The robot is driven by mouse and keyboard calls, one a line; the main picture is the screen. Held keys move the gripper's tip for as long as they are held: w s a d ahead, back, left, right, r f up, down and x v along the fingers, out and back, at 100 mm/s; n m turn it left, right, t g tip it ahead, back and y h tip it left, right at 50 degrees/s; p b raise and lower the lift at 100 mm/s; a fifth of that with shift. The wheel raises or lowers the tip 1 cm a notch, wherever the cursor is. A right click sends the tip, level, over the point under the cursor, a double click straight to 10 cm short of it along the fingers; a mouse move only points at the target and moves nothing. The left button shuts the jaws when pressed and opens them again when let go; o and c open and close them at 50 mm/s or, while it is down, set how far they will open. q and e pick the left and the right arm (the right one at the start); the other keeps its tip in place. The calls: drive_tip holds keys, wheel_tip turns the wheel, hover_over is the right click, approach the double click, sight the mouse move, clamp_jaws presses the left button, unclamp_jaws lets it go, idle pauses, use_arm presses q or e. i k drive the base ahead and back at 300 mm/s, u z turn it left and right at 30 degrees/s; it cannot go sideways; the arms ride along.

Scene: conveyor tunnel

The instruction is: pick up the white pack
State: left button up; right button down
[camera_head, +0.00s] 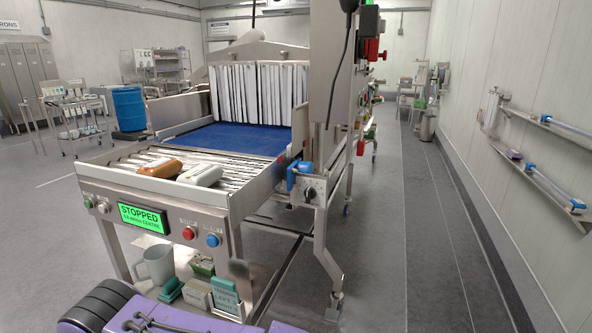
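The white pack (200,175) lies on the metal rollers at the near end of the conveyor (118,155), toward its right side. It is a rounded, light block lying flat. A brown-orange pack (160,167) lies just left of it, very close; I cannot tell whether they touch. Neither of my grippers shows in the head view.
Raised metal side walls flank the rollers, with a blue belt (228,138) and white strip curtain (260,95) behind. The front panel has a green "STOPPED" display (141,217). Below are a grey jug (157,264) and small boxes. The floor to the right is clear.

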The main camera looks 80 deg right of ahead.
sight(205, 175)
drive_tip(key=z, duration=2.4)
